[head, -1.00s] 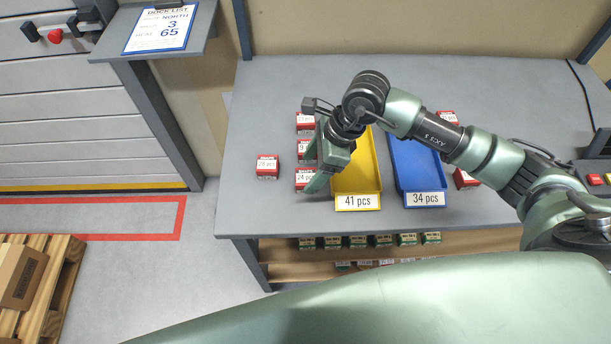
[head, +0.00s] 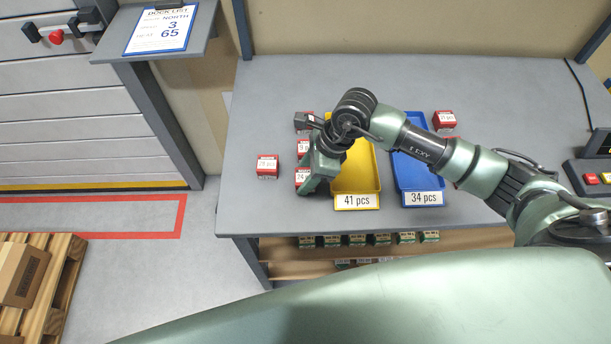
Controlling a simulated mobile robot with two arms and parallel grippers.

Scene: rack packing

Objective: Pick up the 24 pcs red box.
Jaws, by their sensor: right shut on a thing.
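The 24 pcs red box (head: 301,180) sits on the grey table, left of the yellow tray. Its white label shows only in part, as my gripper covers its right side. My right gripper (head: 311,186) points down and is shut on this box. I cannot tell whether the box is clear of the table top. My left gripper is not in view.
The 28 pcs red box (head: 267,166) stands to the left, with other red boxes (head: 303,148) just behind. The yellow tray (head: 357,201) labelled 41 pcs and the blue tray (head: 424,199) labelled 34 pcs lie to the right. The table's left front (head: 250,210) is clear.

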